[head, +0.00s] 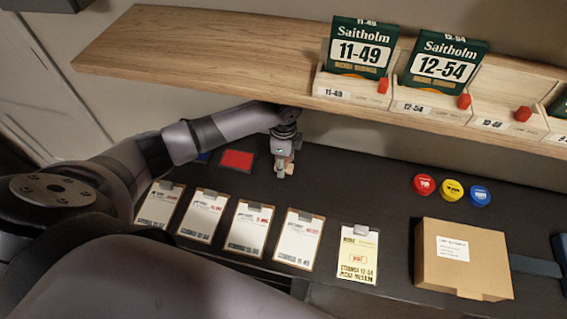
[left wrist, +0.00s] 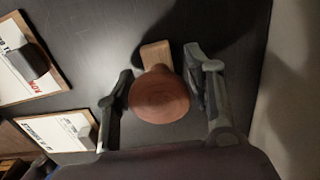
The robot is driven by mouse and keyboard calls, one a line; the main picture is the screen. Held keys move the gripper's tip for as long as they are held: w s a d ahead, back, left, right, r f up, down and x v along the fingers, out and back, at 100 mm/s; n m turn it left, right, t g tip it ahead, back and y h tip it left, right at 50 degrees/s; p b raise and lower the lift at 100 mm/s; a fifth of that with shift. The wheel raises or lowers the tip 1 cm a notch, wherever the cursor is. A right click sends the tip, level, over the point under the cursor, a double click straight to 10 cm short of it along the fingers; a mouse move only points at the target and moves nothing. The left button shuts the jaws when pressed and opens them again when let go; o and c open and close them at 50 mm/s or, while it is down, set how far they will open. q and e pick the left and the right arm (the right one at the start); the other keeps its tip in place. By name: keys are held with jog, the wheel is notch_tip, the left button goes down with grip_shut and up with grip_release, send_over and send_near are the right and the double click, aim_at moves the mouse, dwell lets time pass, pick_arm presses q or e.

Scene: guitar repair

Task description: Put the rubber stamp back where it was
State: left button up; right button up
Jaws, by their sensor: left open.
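The rubber stamp (left wrist: 160,94) stands on the dark bench top. In the left wrist view it shows a round brown wooden knob and a lighter wooden block behind it. My left gripper (head: 283,168) is open, with its fingers on either side of the knob; I cannot tell whether they touch it. In the head view the gripper and wrist hide most of the stamp, below the shelf's front edge. A red ink pad (head: 238,160) lies to the left of the gripper, with a blue pad (head: 202,157) partly hidden by my arm. My right gripper is not in view.
A wooden shelf (head: 220,50) with numbered bins and green Saitholm packs overhangs the back. Several clipboards (head: 298,240) and a yellow card (head: 357,255) line the front. Red, yellow and blue round tins (head: 452,190) and a cardboard box (head: 462,258) are at right.

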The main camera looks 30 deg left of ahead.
pick_arm(q)
notch_tip(320, 180, up, 7)
jog(key=shift+f+b, duration=0.2)
jog(key=shift+b, duration=0.4)
